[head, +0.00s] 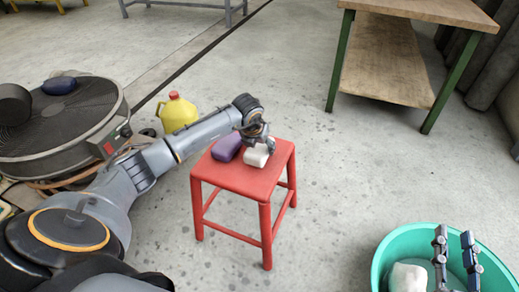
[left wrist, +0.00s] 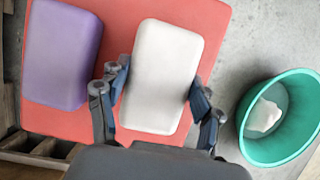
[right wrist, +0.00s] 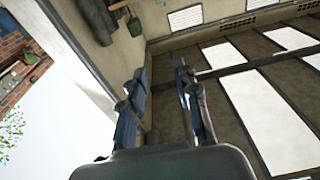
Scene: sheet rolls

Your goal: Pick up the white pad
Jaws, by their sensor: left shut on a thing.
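A white pad (head: 257,155) lies on the red stool (head: 247,182), beside a purple pad (head: 227,147). In the left wrist view the white pad (left wrist: 160,75) is between the fingers of my left gripper (left wrist: 157,98), which is shut on its two long sides. The purple pad (left wrist: 62,55) is apart from it on the left. My left gripper (head: 259,143) partly hides the white pad in the head view. My right gripper (head: 455,250) is over the teal tub at the lower right. In the right wrist view its fingers (right wrist: 160,100) are apart with nothing between them.
A teal tub (head: 382,255) on the floor holds a white item (head: 408,278). A yellow jug (head: 177,112) stands behind my left arm, and a large round fan (head: 60,120) is at the left. A wooden table (head: 425,10) with green legs stands at the back right.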

